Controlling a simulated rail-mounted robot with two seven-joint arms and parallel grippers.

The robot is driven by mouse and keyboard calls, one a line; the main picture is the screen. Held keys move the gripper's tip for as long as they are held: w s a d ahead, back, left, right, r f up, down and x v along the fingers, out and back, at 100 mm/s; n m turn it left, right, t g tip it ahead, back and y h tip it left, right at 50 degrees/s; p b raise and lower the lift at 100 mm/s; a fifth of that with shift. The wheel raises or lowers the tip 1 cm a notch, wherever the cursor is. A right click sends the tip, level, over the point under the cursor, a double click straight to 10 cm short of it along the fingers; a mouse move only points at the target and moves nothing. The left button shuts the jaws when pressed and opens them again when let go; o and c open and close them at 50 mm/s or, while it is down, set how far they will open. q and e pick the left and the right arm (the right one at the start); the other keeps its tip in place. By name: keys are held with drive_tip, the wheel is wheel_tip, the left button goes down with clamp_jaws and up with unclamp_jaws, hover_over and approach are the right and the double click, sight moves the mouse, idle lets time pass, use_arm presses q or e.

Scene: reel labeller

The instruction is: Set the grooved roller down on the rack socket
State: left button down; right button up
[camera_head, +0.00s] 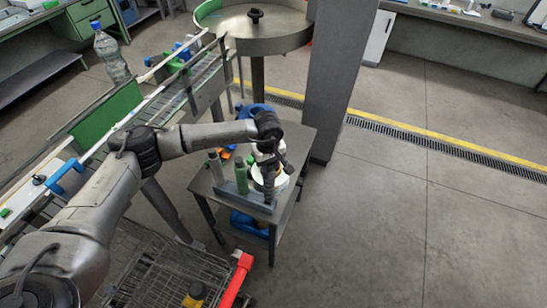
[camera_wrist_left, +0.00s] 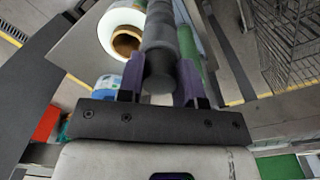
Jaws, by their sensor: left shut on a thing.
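The grooved roller (camera_wrist_left: 160,45) is a dark grey cylinder between the two purple fingers of my left gripper (camera_wrist_left: 160,80) in the wrist view. In the head view my left gripper (camera_head: 268,163) points down over the small table, and the dark roller (camera_head: 268,188) shows upright below it at the right end of the grey rack (camera_head: 240,203). A grey roller (camera_head: 216,168) and a green roller (camera_head: 241,178) stand in the rack to the left. The socket under the held roller is hidden, so I cannot tell whether the roller touches it. My right gripper is not in view.
A white roll (camera_wrist_left: 120,32) with a brown core lies close beside the held roller. The small table (camera_head: 300,140) also holds blue and orange items. A wire cart (camera_head: 160,275) stands at the front, a conveyor at the left and a grey pillar (camera_head: 336,80) behind. Open floor lies right.

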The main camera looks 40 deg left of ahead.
use_arm(q)
drive_tip(key=shift+s+a+f, duration=0.15)
drive_tip(key=shift+a+f, duration=0.05)
drive_tip(key=shift+f, duration=0.3)
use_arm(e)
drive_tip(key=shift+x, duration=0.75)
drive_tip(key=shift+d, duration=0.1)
use_arm(q)
drive_tip(key=c, duration=0.7)
unclamp_jaws()
drive_tip(key=shift+f, duration=0.1)
drive_tip(key=shift+s+r+p, duration=0.25)
drive_tip(key=shift+r+p, duration=0.45)
drive_tip(key=shift+r, duration=0.45)
wheel_tip(320, 180, up, 6)
drive_tip(key=p, duration=0.3)
drive_tip(key=shift+w, duration=0.15)
drive_tip(key=shift+r+p, duration=0.3)
drive_tip(key=shift+r, duration=0.3)
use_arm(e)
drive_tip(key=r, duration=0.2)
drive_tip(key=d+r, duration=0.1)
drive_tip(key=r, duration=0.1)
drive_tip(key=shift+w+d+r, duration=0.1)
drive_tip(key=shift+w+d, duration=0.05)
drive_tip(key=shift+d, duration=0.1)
